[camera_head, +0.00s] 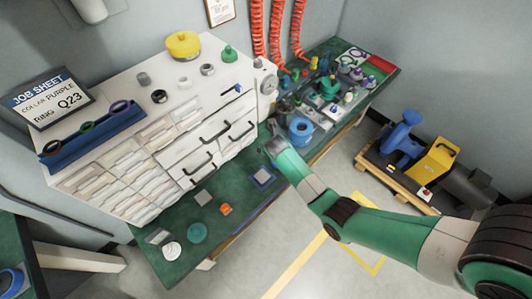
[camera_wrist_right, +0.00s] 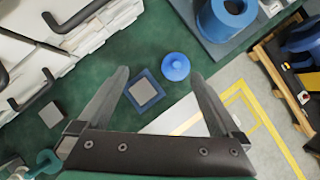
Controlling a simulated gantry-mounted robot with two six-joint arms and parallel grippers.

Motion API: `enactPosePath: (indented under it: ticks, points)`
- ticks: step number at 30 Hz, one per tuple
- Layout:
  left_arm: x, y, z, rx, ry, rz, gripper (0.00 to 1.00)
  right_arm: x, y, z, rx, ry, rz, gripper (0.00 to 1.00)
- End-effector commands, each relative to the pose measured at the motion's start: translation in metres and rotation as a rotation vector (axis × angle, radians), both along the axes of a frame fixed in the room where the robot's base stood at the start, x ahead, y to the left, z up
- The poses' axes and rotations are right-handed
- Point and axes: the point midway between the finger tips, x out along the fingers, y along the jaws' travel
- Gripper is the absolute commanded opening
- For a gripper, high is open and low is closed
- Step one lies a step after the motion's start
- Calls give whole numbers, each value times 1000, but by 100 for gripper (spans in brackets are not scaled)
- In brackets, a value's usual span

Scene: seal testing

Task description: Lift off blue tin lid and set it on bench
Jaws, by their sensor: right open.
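The blue tin (camera_head: 300,131) stands upright on the bench beyond my right gripper; the right wrist view also shows this tin (camera_wrist_right: 232,20), with a dark round opening in its top. A round blue lid with a small knob (camera_wrist_right: 175,66) lies on the green bench top near its edge, apart from the tin. In the head view my arm seems to hide this lid. My right gripper (camera_head: 270,140) is open and empty above the bench. Its fingertips (camera_wrist_right: 158,74) appear on either side of the lid in the wrist view, with no visible contact. My left gripper is out of view.
A blue-framed square pad (camera_head: 262,178) lies beside the lid. Grey squares and an orange piece (camera_head: 225,209) lie along the bench (camera_head: 180,262). White drawers with black handles (camera_head: 215,130) stand behind. A loaded pallet (camera_head: 395,180) is on the floor at right.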

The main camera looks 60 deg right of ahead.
Motion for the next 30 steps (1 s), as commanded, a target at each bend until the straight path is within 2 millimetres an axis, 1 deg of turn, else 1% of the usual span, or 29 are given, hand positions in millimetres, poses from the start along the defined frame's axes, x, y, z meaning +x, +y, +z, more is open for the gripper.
enactPosePath:
  ticks: [1, 3, 6, 9, 13, 15, 17, 21, 24, 26, 30]
  points:
    - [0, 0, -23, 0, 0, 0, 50, -8, -4, -29, 4, 14, -13, 100]
    - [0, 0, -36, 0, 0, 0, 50, -16, -8, -47, 8, 24, -26, 100]
    - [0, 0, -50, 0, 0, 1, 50, -24, -14, -66, 10, 31, -45, 100]
    - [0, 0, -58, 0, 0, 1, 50, -28, -18, -75, 11, 34, -55, 100]
    - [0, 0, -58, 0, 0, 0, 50, -28, -20, -74, 10, 33, -60, 100]
    - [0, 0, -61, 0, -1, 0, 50, -27, -22, -78, 10, 33, -60, 100]
    - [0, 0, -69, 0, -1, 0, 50, -26, -25, -87, 10, 34, -60, 100]
    - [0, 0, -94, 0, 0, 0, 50, -18, -37, -115, 11, 34, -61, 100]
    - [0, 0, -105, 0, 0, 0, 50, -14, -45, -127, 11, 33, -60, 100]
    - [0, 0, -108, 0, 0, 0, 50, -12, -47, -129, 10, 32, -60, 100]
    - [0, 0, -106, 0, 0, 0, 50, -11, -49, -129, 10, 32, -59, 100]
